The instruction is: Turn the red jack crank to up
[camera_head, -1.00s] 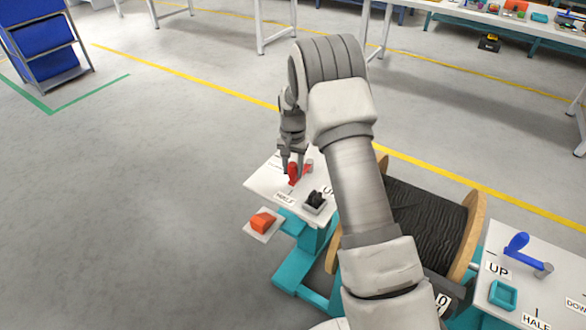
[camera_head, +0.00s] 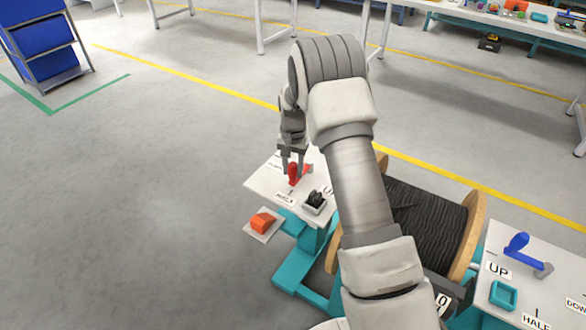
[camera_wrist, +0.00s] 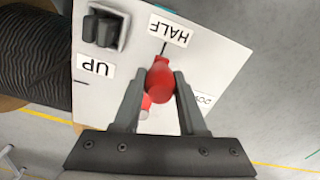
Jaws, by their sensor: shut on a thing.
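The red jack crank (camera_head: 294,174) is on the white panel (camera_head: 262,184) at the left of the cable reel. In the wrist view its red knob (camera_wrist: 160,80) sits between my fingers, pointing at the HALF label (camera_wrist: 169,30). The UP label (camera_wrist: 95,66) is to the left in the wrist view, and a partly hidden label (camera_wrist: 204,99) is to the right. My gripper (camera_head: 293,172) is shut on the knob from above; it also shows in the wrist view (camera_wrist: 160,84). My arm hides part of the panel in the head view.
A black switch (camera_head: 315,201) stands on the panel near the UP side. An orange block (camera_head: 262,222) sits on a small plate in front. The black cable reel (camera_head: 432,222) and a second panel with a blue crank (camera_head: 517,244) are to the right. Floor at left is clear.

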